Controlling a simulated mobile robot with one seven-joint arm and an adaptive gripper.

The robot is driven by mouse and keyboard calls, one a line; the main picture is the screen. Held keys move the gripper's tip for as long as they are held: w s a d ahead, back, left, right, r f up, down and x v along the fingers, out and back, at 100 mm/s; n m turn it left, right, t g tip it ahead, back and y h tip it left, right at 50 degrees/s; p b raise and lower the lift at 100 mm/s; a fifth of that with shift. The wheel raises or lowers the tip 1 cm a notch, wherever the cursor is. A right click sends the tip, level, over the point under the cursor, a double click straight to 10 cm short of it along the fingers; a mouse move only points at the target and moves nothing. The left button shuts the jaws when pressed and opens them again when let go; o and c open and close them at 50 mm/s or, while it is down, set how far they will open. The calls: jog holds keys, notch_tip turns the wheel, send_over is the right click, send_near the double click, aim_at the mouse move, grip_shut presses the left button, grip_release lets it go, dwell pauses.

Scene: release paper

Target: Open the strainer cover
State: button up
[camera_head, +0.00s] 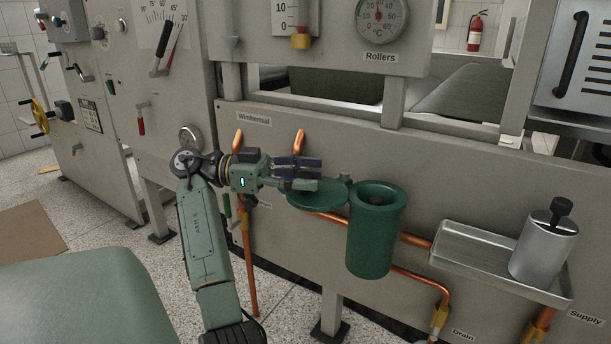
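The strainer is a dark green upright cylinder (371,240) on the front of the grey machine. Its top is uncovered and shows a round rim with a dark recess inside. The strainer cover (318,204), a flat green disc, lies out to the left of the cylinder, joined near its upper left rim. My gripper (318,174) reaches in from the left, with its dark fingers just above the cover and partly hiding it. I cannot tell whether the fingers touch the cover or how far apart they are.
Copper pipes (415,240) run behind and below the strainer. A metal tray (472,258) at right holds a silver canister (544,250) with a black knob. The grey machine panel (400,150) stands close behind my gripper. The speckled floor at lower left is partly free.

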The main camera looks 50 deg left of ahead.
notch_tip(320, 180, up, 10)
dwell(0.7)
dwell(0.4)
